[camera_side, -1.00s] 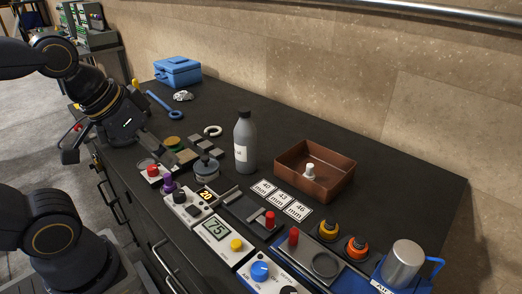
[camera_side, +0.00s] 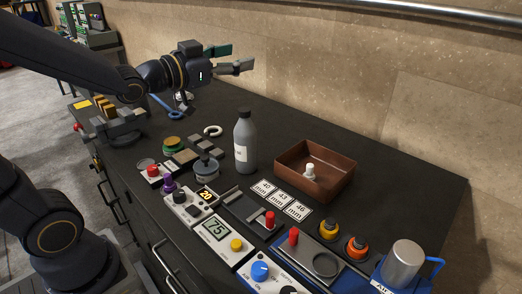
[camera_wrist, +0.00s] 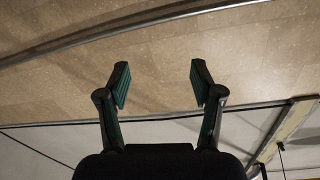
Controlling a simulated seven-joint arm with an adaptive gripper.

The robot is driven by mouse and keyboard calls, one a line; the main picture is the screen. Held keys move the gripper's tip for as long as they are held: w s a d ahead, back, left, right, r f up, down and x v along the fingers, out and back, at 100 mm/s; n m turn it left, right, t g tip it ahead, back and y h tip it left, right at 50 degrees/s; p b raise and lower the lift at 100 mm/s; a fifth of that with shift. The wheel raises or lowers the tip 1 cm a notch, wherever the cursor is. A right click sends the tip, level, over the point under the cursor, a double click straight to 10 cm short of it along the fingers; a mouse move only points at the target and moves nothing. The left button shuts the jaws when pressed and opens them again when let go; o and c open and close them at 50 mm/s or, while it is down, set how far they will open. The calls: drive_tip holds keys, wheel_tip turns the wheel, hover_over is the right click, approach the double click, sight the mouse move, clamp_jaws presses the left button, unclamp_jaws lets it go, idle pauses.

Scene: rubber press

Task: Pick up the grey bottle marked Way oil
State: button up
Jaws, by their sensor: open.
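The grey bottle (camera_side: 245,145) stands upright near the middle of the bench in the side view, with a dark cap and a pale label on its front. The label's writing is too small to read. My gripper (camera_side: 240,58) is open and empty. It is raised above the bench, up and to the left of the bottle and apart from it, with its fingers pointing right toward the wall. In the wrist view my gripper (camera_wrist: 158,82) has its two green-padded fingers wide apart with only wall behind them. The bottle is not in the wrist view.
A brown tray (camera_side: 340,185) holding a small white piece stands right of the bottle. A lidded grey pot (camera_side: 206,172), flat blocks (camera_side: 187,157) and a pale ring (camera_side: 213,130) lie left of it. Control panels with knobs line the front. The bench behind the bottle is clear.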

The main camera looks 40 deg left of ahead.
wheel_tip(320, 180, down, 5)
drive_tip(key=w+a+t+h, duration=0.1)
drive_tip(key=w+a+h, duration=0.1)
drive_tip(key=w, duration=0.1)
drive_tip(key=n+g+y, duration=0.1)
drive_tip(key=n+y, duration=0.1)
approach(244, 109)
drive_tip(key=w, duration=0.2)
drive_tip(key=shift+w+d+f, duration=0.3)
drive_tip(key=w, duration=0.7)
drive_tip(key=shift+w+d, duration=0.15)
clamp_jaws()
drive_tip(key=shift+r, duration=0.1)
